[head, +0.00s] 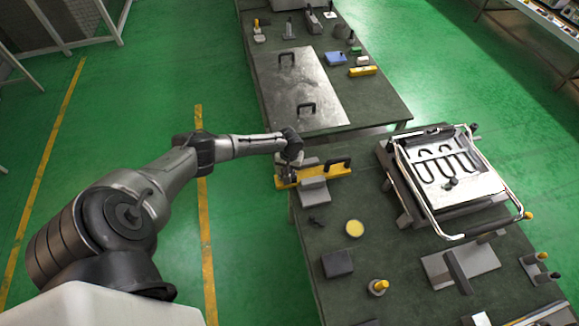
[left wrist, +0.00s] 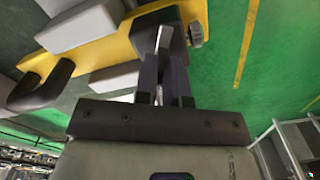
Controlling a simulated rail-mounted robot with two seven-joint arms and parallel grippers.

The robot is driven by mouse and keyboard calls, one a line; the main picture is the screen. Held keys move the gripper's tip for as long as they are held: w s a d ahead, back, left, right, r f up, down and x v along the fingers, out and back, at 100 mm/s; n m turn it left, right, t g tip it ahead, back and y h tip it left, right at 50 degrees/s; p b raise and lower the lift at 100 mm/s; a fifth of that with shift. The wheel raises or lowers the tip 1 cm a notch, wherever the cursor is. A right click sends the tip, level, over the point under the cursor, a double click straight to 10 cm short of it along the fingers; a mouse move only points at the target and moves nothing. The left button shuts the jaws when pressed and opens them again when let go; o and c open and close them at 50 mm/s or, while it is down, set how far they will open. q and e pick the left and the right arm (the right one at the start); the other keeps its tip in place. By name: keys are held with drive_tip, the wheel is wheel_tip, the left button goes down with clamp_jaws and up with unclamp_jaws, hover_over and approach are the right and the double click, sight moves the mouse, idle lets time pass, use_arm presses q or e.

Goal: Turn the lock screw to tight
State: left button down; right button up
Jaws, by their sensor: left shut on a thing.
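A yellow fixture bar (head: 318,173) with grey blocks and a black handle (head: 338,163) lies at the left edge of the near table. My left gripper (head: 288,178) reaches down onto its left end. In the left wrist view, the yellow bar (left wrist: 112,52) crosses the top, with its black handle (left wrist: 42,86) at left. My left gripper (left wrist: 164,50) is shut on a small light-grey piece, seemingly part of the lock screw (left wrist: 165,38). A dark ridged knob (left wrist: 195,34) sits just right of the fingers. The screw is partly hidden by the fingers. My right gripper is out of view.
A heating element unit (head: 445,170) in a metal frame stands to the right on the near table (head: 385,262). A metal plate (head: 300,85) lies on the far table.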

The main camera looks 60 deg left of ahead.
use_arm(q)
drive_tip(key=m, duration=0.2)
drive_tip(key=shift+m, duration=0.4)
drive_tip(key=m, duration=0.3)
drive_tip(key=shift+m, duration=0.3)
drive_tip(key=m, duration=0.4)
drive_tip(key=shift+m, duration=0.9)
drive_tip(key=c, duration=1.2)
unclamp_jaws()
